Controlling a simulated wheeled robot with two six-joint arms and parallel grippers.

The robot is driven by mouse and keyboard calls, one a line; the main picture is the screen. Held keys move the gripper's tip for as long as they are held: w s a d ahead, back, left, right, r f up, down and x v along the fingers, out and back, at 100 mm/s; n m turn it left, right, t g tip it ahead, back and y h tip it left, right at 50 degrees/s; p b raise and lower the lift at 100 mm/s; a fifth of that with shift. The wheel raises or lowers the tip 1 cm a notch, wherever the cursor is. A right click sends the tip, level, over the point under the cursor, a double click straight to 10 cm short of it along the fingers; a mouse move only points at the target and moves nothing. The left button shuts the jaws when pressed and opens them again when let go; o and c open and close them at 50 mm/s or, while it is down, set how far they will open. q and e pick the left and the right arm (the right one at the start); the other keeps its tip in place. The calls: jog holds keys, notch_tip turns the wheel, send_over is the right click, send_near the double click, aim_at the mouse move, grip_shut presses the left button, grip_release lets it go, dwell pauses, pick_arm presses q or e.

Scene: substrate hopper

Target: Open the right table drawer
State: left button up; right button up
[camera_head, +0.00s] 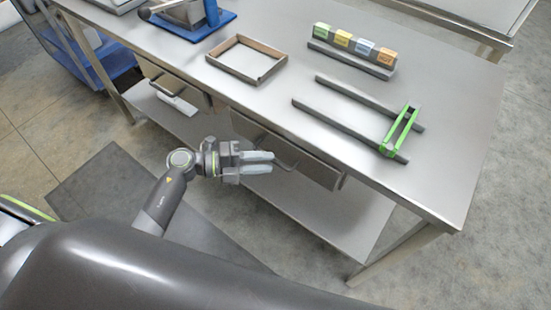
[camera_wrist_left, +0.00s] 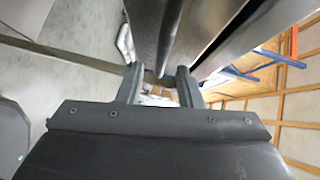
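The right table drawer (camera_head: 318,172) is under the front edge of the steel table and looks shut, its front close under the tabletop. Its dark bar handle (camera_head: 287,158) is partly hidden by my left gripper (camera_head: 272,162), which is at the left part of the drawer front. In the left wrist view, my left gripper (camera_wrist_left: 160,84) has its two fingers apart. A dark bar, likely the handle (camera_wrist_left: 170,40), runs between the fingertips; I cannot tell whether it touches either finger. My right gripper is in neither view.
The left drawer (camera_head: 196,97) has its own handle. The tabletop (camera_head: 455,150) carries a square frame (camera_head: 246,59), a row of colored blocks (camera_head: 355,45) and rails with a green bracket (camera_head: 400,130). A lower shelf (camera_head: 330,222) is under the drawers; the floor in front is clear.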

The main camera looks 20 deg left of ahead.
aim_at(275, 161)
pick_arm(q)
jog(key=shift+x, duration=1.9)
grip_shut()
